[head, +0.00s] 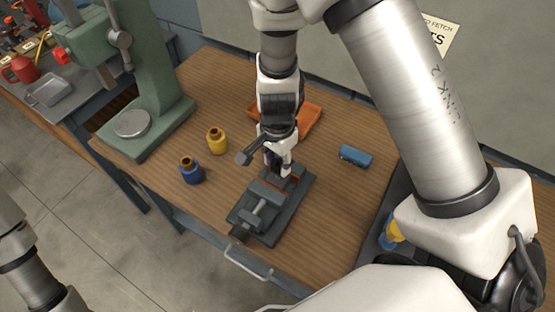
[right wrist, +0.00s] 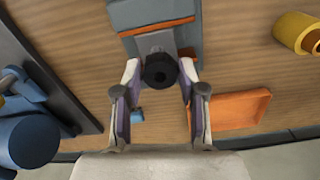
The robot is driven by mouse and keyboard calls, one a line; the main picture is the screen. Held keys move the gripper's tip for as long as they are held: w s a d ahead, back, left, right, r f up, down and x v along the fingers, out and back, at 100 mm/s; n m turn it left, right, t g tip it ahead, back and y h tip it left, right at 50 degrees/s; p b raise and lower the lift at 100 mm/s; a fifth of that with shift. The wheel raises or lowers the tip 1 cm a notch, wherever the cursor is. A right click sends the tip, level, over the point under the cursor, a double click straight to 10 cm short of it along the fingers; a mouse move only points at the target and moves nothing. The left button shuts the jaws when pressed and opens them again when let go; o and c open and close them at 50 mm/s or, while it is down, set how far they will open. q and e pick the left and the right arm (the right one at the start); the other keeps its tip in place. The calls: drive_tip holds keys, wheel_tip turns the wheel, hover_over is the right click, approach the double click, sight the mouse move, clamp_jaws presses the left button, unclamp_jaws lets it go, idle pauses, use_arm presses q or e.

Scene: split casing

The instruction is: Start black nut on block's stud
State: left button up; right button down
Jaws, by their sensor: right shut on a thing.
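The black nut (right wrist: 160,70) sits between the fingertips of my right gripper (right wrist: 160,76), which is shut on it. In the head view my right gripper (head: 281,167) points down at the far end of the grey vise (head: 262,212). The vise (right wrist: 155,14), with orange strips at its jaws, is at the top of the right wrist view. A grey block (right wrist: 155,44) shows partly beside the jaws, just behind the nut. The stud is hidden, so I cannot tell whether the nut touches it. My left gripper is outside the views.
An orange tray (head: 309,119) lies behind the vise. A blue cylinder (head: 355,156) lies to the right. The wooden bench (head: 335,210) is clear right of the vise.

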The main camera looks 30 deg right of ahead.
drive_tip(key=shift+s+r, duration=0.2)
drive_tip(key=shift+s, duration=0.1)
drive_tip(key=shift+w, duration=0.15)
drive_tip(key=shift+w+p, duration=0.1)
drive_tip(key=shift+p, duration=0.25)
idle(0.5)
drive_tip(key=shift+f+b, duration=0.45)
drive_tip(key=shift+f, duration=0.15)
idle(0.4)
